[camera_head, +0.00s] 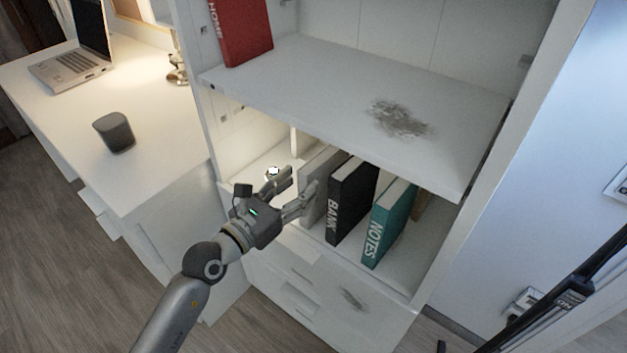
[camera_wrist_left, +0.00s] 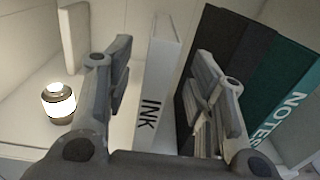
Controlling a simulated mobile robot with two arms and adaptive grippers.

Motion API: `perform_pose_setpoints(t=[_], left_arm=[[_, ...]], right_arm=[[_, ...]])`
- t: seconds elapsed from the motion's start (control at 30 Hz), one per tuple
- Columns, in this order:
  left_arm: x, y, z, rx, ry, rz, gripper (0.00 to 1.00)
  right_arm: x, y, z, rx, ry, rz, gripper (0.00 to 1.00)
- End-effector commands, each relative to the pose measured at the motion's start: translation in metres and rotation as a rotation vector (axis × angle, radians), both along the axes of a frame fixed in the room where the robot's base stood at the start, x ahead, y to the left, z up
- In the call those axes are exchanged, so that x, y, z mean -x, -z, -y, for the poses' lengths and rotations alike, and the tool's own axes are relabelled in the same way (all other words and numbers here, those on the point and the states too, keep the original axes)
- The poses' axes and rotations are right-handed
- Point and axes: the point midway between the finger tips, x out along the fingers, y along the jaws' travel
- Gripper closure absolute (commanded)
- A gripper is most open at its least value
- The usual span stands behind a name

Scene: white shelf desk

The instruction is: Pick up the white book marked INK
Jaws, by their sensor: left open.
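The white book marked INK (camera_wrist_left: 158,85) stands upright on the lower shelf. In the left wrist view it shows between the two fingers of my left gripper (camera_wrist_left: 168,80), spine toward me, with gaps on both sides. In the head view the book (camera_head: 320,170) looks greyish, left of the black book, its front partly hidden by a finger. My left gripper (camera_head: 291,191) is open at the front of the shelf opening. My right gripper is not in view.
A black BANK book (camera_head: 352,195) and a teal NOTES book (camera_head: 390,220) stand right of it. A small glowing lamp (camera_wrist_left: 58,102) stands to the left. The upper shelf (camera_head: 330,85) overhangs, holding a red HOME book (camera_head: 243,35). A desk (camera_head: 60,110) is left.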

Motion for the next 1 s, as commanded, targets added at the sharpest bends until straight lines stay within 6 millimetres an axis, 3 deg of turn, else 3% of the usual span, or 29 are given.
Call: perform_pose_setpoints(t=[0.1, 0.37, 0.7, 1.0], left_arm=[[-0.017, 0.000, 0.013, 0.001, 0.000, 0.003, 0.50], [-0.034, 0.000, 0.027, 0.000, 0.000, 0.004, 0.50], [-0.070, 0.001, 0.053, 0.002, -0.001, 0.004, 0.50], [-0.072, 0.001, 0.055, 0.001, 0.000, 0.003, 0.53]], right_arm=[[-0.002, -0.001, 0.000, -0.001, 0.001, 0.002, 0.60], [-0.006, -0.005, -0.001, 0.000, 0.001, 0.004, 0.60], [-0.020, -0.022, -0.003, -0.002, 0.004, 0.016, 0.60], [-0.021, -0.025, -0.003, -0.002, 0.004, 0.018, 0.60]])
